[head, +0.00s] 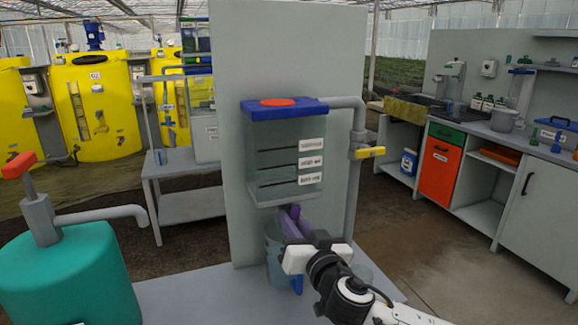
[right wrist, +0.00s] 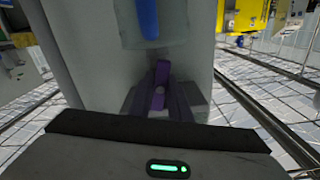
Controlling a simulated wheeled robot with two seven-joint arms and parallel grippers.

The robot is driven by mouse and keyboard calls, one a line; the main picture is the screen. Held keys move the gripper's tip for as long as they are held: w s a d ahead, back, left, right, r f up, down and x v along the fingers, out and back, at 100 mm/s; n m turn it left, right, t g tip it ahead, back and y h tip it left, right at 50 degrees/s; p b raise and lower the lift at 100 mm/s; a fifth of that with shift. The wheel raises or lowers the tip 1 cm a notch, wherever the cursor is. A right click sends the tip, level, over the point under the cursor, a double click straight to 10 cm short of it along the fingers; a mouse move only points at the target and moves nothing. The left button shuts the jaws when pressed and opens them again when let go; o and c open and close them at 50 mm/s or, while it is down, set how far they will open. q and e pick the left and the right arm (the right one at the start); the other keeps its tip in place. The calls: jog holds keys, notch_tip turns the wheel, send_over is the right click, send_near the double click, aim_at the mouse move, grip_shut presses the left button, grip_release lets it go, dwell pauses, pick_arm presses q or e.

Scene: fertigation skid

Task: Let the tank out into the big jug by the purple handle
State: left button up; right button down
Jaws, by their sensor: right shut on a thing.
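The clear tank (head: 262,160) with a blue lid and an orange cap is mounted on a grey panel, with three labelled level lines on its front. The purple handle (head: 290,222) is under the tank; it also shows in the right wrist view (right wrist: 161,75). My right gripper (head: 297,240) is shut on the purple handle, its fingers on either side of it. A bluish translucent jug (head: 273,250) stands beneath the tank, partly hidden by my gripper. A blue part (head: 297,284) shows beside it. My left gripper is not in view.
A pipe with a yellow handle (head: 369,152) runs down the panel's right side. A teal container (head: 65,268) with a red-handled pump stands at front left. The bench (head: 190,295) between is bare.

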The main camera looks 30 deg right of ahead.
jog(key=m, duration=0.2)
jog(key=m+b, duration=0.1)
jog(key=shift+f+m+b, duration=0.3)
jog(key=shift+m, duration=0.1)
jog(key=m+b, duration=0.1)
jog(key=m, duration=0.3)
jog(key=shift+r, duration=0.15)
jog(key=m, duration=0.3)
jog(key=shift+r, duration=0.1)
jog(key=m+p, duration=0.1)
jog(key=m, duration=0.3)
jog(key=shift+r+p, duration=0.1)
jog(key=shift+p, duration=0.2)
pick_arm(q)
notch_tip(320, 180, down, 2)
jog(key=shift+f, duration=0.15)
pick_arm(e)
jog(key=shift+m, duration=0.6)
jog(key=c, duration=1.6)
grip_release()
jog(key=shift+s, duration=0.1)
